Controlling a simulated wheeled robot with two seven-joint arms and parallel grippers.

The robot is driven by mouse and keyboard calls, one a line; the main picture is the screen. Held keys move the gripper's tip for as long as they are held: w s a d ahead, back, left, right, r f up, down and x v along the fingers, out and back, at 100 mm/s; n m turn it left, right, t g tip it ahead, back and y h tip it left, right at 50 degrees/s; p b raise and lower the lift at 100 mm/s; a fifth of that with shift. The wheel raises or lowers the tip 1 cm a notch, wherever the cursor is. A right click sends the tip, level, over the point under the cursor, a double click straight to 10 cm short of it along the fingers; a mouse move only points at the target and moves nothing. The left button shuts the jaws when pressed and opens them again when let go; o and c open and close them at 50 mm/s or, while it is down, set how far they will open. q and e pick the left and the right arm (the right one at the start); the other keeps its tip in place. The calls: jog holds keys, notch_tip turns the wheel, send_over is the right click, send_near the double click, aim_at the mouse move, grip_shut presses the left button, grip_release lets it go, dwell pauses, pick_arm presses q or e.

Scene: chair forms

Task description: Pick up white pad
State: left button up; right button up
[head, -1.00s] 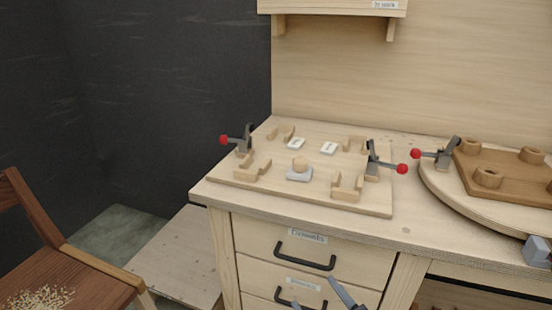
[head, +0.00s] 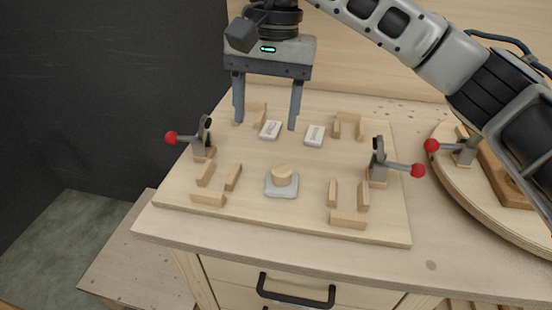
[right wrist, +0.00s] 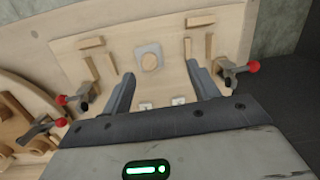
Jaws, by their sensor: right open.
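A pale grey-white square pad (head: 281,192) with a round wooden knob (head: 283,175) on it lies near the middle of the wooden fixture board. Two small white labelled blocks, the left one (head: 270,130) and the right one (head: 314,135), lie behind it. My right gripper (head: 266,124) points down with its fingers spread, over the back of the board near the left block. It holds nothing. The right wrist view shows the pad (right wrist: 139,53) ahead of the open fingers (right wrist: 160,74), apart from them. My left gripper is not in view.
Wooden corner stops (head: 348,219) stand around the board (head: 300,225). Red-tipped clamps flank it, one at left (head: 203,140) and one at right (head: 378,165). A round table (head: 455,190) with another clamp stands at right. The board's front strip is clear.

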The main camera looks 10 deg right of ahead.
jog(key=w+d+r, duration=0.1)
jog(key=d, duration=0.1)
jog(key=h, duration=0.1)
send_over(282, 168)
jog(key=shift+t, duration=0.3)
jog(key=f, duration=0.9)
jog(key=shift+a+f, duration=0.3)
jog(key=shift+f, duration=0.05)
jog(key=shift+d+f+p, duration=0.15)
jog(key=shift+f+p, duration=0.3)
jog(key=shift+f, duration=0.9)
jog(key=shift+d+f+p, duration=0.1)
jog(key=shift+f+p, duration=0.3)
jog(key=shift+f, duration=0.95)
jog(key=c, duration=1.1)
